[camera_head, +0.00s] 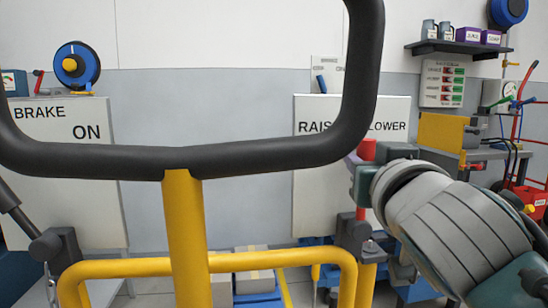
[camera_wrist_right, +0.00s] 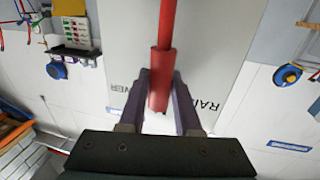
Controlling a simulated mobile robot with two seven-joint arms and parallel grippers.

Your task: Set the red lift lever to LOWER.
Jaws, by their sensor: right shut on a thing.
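The red lift lever (camera_head: 367,150) stands close to upright in the head view, in front of the gap between the words RAISE and LOWER. In the right wrist view the two dark fingers (camera_wrist_right: 160,85) press on either side of the red grip (camera_wrist_right: 159,62). The white sign board (camera_head: 309,180) behind has RAISE at left and LOWER at right, partly covered. My left gripper is not in view.
A black handlebar (camera_head: 130,160) on a yellow post (camera_head: 185,240) crosses the near foreground. A yellow rail (camera_head: 270,260) runs low. A BRAKE board (camera_head: 80,185) marked ON and a dark lever (camera_head: 22,218) are at left. A workbench (camera_head: 462,152) stands at right.

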